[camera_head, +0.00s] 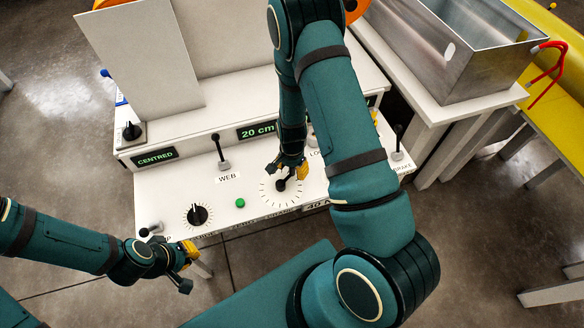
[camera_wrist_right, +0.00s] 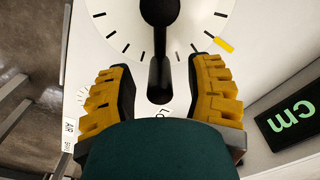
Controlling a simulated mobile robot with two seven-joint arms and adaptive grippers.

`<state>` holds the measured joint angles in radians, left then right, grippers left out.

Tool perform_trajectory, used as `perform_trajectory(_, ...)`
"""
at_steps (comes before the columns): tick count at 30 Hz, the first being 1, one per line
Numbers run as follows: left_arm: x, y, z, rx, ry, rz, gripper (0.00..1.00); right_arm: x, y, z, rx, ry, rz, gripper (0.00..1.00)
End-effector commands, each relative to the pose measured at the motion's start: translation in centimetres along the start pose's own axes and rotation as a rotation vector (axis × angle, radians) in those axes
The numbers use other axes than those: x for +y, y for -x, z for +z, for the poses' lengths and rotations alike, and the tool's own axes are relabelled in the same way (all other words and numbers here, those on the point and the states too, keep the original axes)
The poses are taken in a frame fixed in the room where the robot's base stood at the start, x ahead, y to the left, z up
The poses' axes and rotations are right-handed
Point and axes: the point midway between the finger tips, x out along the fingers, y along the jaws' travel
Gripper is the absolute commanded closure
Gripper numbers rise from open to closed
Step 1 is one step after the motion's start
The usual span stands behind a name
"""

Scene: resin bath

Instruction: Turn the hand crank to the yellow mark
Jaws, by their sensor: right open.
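The hand crank (camera_wrist_right: 159,45) is black and sits on a white dial (camera_wrist_right: 110,25) with black ticks around it. Its hub is near the top edge of the right wrist view, and its arm points down that picture. The yellow mark (camera_wrist_right: 225,45) is on the dial's ring, to the right of the crank arm. My right gripper (camera_wrist_right: 161,75) is open, with one yellow-padded finger on each side of the crank's lower end and visible gaps. In the head view my right gripper (camera_head: 287,170) is over the dial (camera_head: 268,194) and partly hides the crank. My left gripper (camera_head: 187,266) hangs at the panel's front left, its jaw gap unclear.
The white panel also carries a black knob (camera_head: 198,214), a green button (camera_head: 240,202), a WEB lever (camera_head: 220,150) and a lever at right (camera_head: 398,142). Displays read CENTRED (camera_head: 155,157) and 20 cm (camera_head: 257,131). A metal bath (camera_head: 470,60) stands at back right.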

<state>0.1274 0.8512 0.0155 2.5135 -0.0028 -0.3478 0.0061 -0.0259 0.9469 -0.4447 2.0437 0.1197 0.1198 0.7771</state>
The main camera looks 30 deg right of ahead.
Motion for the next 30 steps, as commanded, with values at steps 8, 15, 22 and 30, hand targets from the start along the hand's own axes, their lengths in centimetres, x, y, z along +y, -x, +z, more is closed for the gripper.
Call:
perform_trajectory(8,0.01,0.02,0.00,0.000,0.000,0.000,1.00,0.00,0.04,0.00,0.000,0.000,0.000,0.94)
perform_trajectory(15,0.00,0.01,0.00,0.000,0.000,0.000,1.00,-0.01,0.04,0.01,0.000,0.003,0.000,1.00)
perform_trajectory(22,-0.01,-0.04,-0.01,0.000,0.000,0.000,1.00,-0.18,0.03,0.01,0.000,0.030,0.000,1.00)
perform_trajectory(30,-0.05,-0.13,-0.02,0.001,0.000,0.000,1.00,-0.50,0.01,0.02,-0.001,0.084,0.000,1.00)
